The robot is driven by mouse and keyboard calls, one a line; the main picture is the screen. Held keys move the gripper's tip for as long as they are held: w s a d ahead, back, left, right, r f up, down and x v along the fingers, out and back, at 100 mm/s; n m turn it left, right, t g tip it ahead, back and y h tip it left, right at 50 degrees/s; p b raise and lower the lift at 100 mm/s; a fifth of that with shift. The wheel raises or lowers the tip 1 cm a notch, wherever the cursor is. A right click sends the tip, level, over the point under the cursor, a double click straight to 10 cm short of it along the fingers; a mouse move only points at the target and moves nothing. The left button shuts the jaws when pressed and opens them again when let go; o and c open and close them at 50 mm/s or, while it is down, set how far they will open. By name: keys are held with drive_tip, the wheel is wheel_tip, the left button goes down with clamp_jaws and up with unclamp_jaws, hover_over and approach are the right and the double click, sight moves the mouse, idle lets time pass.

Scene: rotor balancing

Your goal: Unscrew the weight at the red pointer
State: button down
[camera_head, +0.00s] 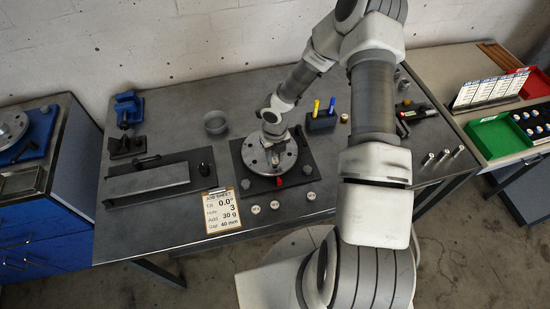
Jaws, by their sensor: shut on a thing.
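The round metal rotor (286,160) sits on a dark square base plate (301,178) in the middle of the bench. The red pointer (279,182) is at the rotor's front edge. My gripper (275,160) reaches down over the rotor, pointing at its upper face a little behind the pointer. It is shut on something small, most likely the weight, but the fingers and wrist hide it. I cannot tell whether the weight is still seated in the rotor.
Several small round weights (255,209) lie along the bench front. The job sheet (221,211) reads tilt 0.0°, hole 3, add 30 g. A grey block (148,180), a cup (215,122), a pen holder (320,123) and a blue vise (128,107) stand around.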

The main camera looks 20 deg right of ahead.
drive_tip(key=shift+r, duration=0.1)
drive_tip(key=shift+r, duration=2.45)
